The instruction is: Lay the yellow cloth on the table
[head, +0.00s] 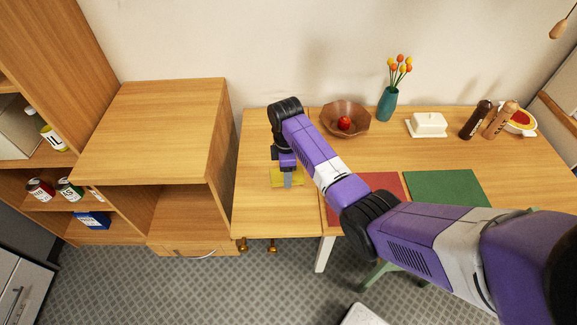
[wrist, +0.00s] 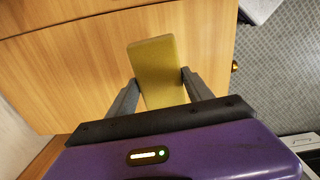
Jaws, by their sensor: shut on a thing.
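The yellow cloth (head: 298,177) is a flat folded rectangle at the left end of the wooden table (head: 262,215). My gripper (head: 287,181) points down over it. In the wrist view the cloth (wrist: 155,65) sits between the two grey fingers, which press on its opposite sides. My gripper is shut on it. I cannot tell whether the cloth touches the table or is slightly above it. The near end of the cloth is hidden by my gripper in the wrist view.
A red mat (head: 385,185) and a green mat (head: 445,188) lie to the right. Behind are a wooden bowl (head: 358,125) with a red fruit, a teal vase (head: 387,104) and a butter dish (head: 428,126). A wooden cabinet (head: 150,135) stands left. Table around the cloth is bare.

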